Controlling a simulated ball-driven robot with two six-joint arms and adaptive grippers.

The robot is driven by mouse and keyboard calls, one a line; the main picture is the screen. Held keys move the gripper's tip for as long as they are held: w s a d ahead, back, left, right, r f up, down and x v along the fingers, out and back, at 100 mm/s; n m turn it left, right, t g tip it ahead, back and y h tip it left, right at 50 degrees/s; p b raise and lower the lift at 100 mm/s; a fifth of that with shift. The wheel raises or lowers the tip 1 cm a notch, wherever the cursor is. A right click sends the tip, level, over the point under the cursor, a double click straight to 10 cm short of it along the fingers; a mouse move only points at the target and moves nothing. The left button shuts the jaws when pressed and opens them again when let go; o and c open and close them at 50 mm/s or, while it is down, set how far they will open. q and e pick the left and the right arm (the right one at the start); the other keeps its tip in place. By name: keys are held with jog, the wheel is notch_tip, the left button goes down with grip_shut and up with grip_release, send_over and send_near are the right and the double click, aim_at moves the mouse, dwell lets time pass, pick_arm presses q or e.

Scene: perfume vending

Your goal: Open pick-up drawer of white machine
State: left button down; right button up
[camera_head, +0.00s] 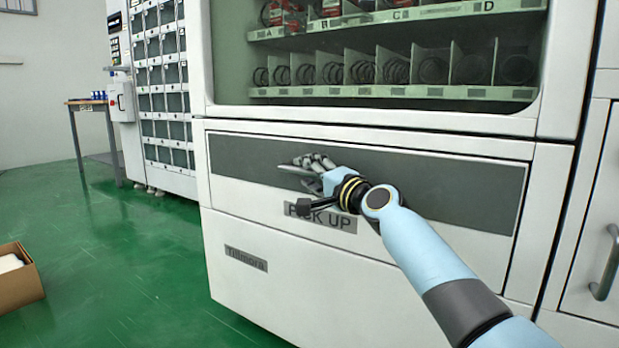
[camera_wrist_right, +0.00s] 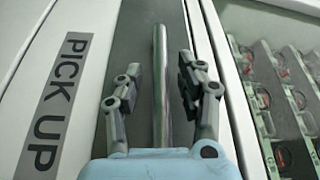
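The white machine's pick-up drawer has a dark grey panel (camera_head: 440,185) and a "PICK UP" label (camera_head: 335,219). The drawer front looks flush with the machine. My right gripper (camera_head: 308,165) is in front of the panel, above the label. In the right wrist view, a round metal handle bar (camera_wrist_right: 160,110) runs between the two fingers of my right gripper (camera_wrist_right: 159,75). The fingers are open, with a gap on each side of the bar. In the head view the hand mostly hides the handle. My left gripper is not in view.
Above the drawer is a glass window with shelves of coils (camera_head: 390,92). A cardboard box (camera_head: 20,278) stands on the green floor at left. A locker cabinet (camera_head: 165,90) and a table (camera_head: 88,102) are behind. Another door handle (camera_head: 607,263) is at far right.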

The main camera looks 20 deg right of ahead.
grip_shut()
dwell(0.3)
dwell(0.3)
